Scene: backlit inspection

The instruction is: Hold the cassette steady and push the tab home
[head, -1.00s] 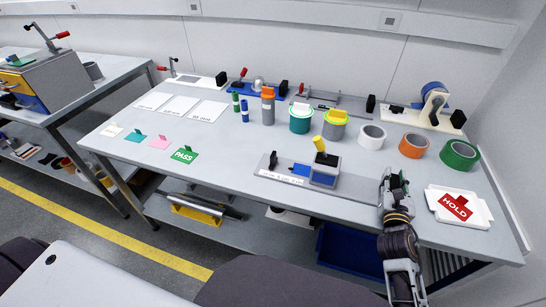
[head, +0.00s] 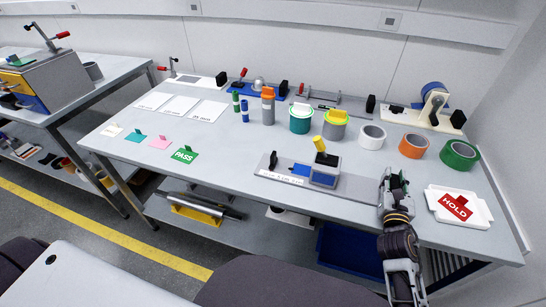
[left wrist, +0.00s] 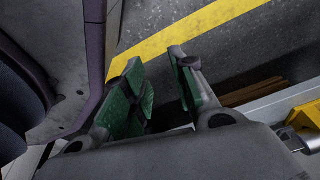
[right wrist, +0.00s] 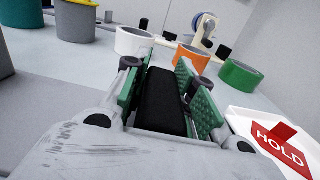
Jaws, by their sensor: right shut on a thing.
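A grey base plate (head: 350,186) lies near the table's front edge. On it stands a grey block with a blue front face (head: 325,173) and a yellow handle (head: 319,145). A blue piece (head: 300,170) sits against the block's left side; I cannot tell how deep it goes in. A black upright block (head: 272,161) stands further left. My right gripper (head: 394,180) is at the plate's right end, shut on a black block (right wrist: 162,100) between its green pads. My left gripper (left wrist: 156,62) is open and empty above the floor, outside the head view.
A white tray with a red HOLD sign (head: 456,207) is right of my right gripper. White (head: 371,137), orange (head: 413,146) and green (head: 460,155) tape rolls and capped containers (head: 334,125) stand behind. A green PASS card (head: 183,155) lies left; table between is clear.

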